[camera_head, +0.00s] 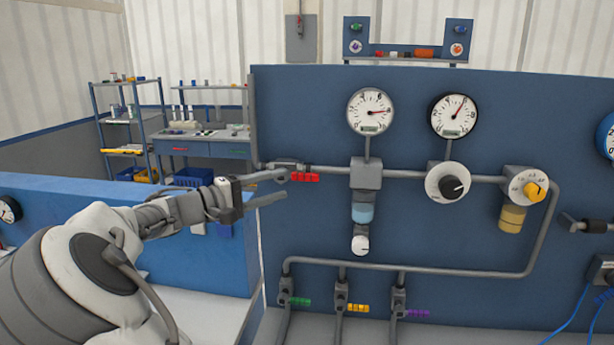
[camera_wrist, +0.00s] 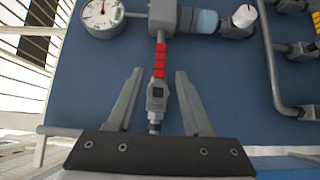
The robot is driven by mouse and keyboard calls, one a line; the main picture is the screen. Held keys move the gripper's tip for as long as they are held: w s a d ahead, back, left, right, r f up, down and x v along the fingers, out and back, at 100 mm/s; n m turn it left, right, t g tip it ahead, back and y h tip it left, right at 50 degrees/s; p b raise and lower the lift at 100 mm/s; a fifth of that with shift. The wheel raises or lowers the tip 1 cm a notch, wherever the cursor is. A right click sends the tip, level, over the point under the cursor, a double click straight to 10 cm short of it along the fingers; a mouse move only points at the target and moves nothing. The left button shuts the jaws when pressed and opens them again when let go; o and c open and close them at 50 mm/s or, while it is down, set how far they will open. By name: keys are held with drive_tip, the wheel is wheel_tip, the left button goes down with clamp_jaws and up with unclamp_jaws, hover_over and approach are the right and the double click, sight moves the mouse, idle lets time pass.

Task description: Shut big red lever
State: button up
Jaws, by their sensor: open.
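The red lever (camera_head: 306,177) is a segmented red handle at a grey valve on the upper horizontal pipe, near the panel's left side. It lies roughly along the pipe in the head view. In the wrist view the red lever (camera_wrist: 160,60) runs up the middle, just beyond my fingertips, with the grey valve body (camera_wrist: 156,93) between my fingers. My gripper (camera_head: 284,184) is open and reaches toward the valve from the left. In the wrist view my gripper (camera_wrist: 160,73) has a finger on each side of the valve. I cannot tell whether either finger touches it.
Gauges (camera_head: 370,111) and a round dial (camera_head: 447,182) are on the blue panel (camera_head: 430,235) to the right. Green (camera_head: 300,301), yellow (camera_head: 358,308) and purple (camera_head: 418,314) handles are on lower pipes. A low blue wall (camera_head: 110,215) stands left, with shelves behind.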

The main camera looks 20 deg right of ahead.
sight(303, 178)
drive_tip(key=d, duration=0.2)
drive_tip(key=w+d, duration=0.1)
drive_tip(key=d, duration=0.5)
drive_tip(key=shift+w+d+p, duration=0.25)
drive_tip(key=shift+w+p, duration=0.1)
clamp_jaws()
idle(0.9)
